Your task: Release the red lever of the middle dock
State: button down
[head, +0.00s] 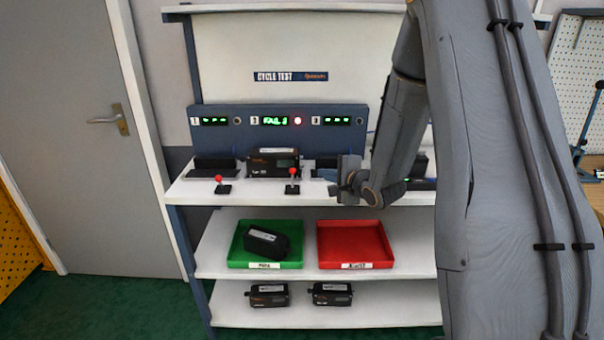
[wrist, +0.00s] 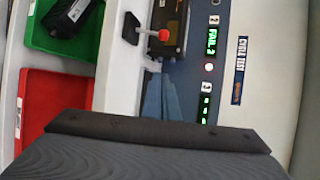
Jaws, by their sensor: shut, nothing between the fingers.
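The middle dock's device (head: 272,162) is a black box with a small screen, seated below the panel display reading FAIL. Its red-knobbed lever (head: 292,173) stands on a small black base in front of the device's right side. The red knob also shows at the top of the wrist view (wrist: 163,35). My gripper (head: 331,175) is shut and empty, to the right of this lever and apart from it. In the wrist view, the wrist's dark body fills the lower part. My arm hides much of the right dock.
A second red lever (head: 219,180) stands at the empty left dock (head: 215,164). A red lamp (head: 298,121) glows on the panel. Below are a green tray (head: 240,262) holding a black device, and an empty red tray (head: 350,245). Two more devices (head: 268,296) lie on the bottom shelf.

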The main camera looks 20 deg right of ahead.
jog(key=shift+w, duration=0.1)
jog(key=p, duration=0.2)
send_near(297, 168)
jog(key=w, duration=0.1)
jog(key=w+d+f, duration=0.1)
jog(key=w, duration=0.1)
jog(key=w+f, duration=0.1)
jog(key=w, duration=0.1)
jog(key=shift+d+f, duration=0.15)
jog(key=shift+d, duration=0.2)
jog(key=shift+w+a, duration=0.1)
jog(key=shift+a, duration=0.25)
jog(key=shift+s+a+r+p, duration=0.25)
jog(key=shift+s+a+p, duration=0.05)
jog(key=shift+a, duration=0.15)
jog(key=shift+s+a+r+p, duration=0.2)
jog(key=shift+s+a+p, duration=0.1)
jog(key=shift+a, duration=0.15)
jog(key=shift+s+a, duration=0.25)
jog(key=shift+a, duration=0.25)
jog(key=shift+d, duration=0.2)
